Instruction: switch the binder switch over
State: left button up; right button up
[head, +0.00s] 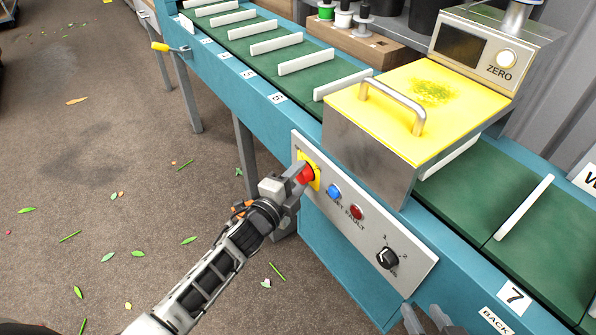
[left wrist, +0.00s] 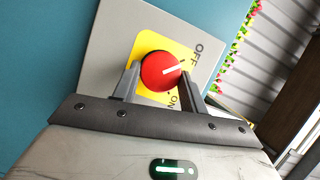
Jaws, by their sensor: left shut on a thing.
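A red rotary switch (head: 306,174) sits on a yellow plate at the left end of a grey control panel (head: 405,262). In the left wrist view the red knob (left wrist: 160,71) carries a white mark, and its yellow plate (left wrist: 150,46) reads OFF and ON. The mark points to the right, toward the lettered side; I cannot tell which word it lines up with. My left gripper (head: 294,178) is shut on the red knob, with one finger on each side of it. My right gripper (head: 428,318) shows only its fingertips at the bottom edge, below the panel.
The panel also carries a blue reset button (head: 334,191), a red fault light (head: 356,212) and a black selector (head: 387,258). A steel box with a yellow lid (head: 400,110) stands above it. A green conveyor (head: 250,45) with white slats runs past. Leaves litter the floor.

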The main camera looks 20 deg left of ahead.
dwell(0.4)
pick_arm(q)
jog(key=o, duration=1)
jog(key=p+v, duration=0.1)
jog(key=v, duration=1.5)
jog(key=shift+r, duration=0.15)
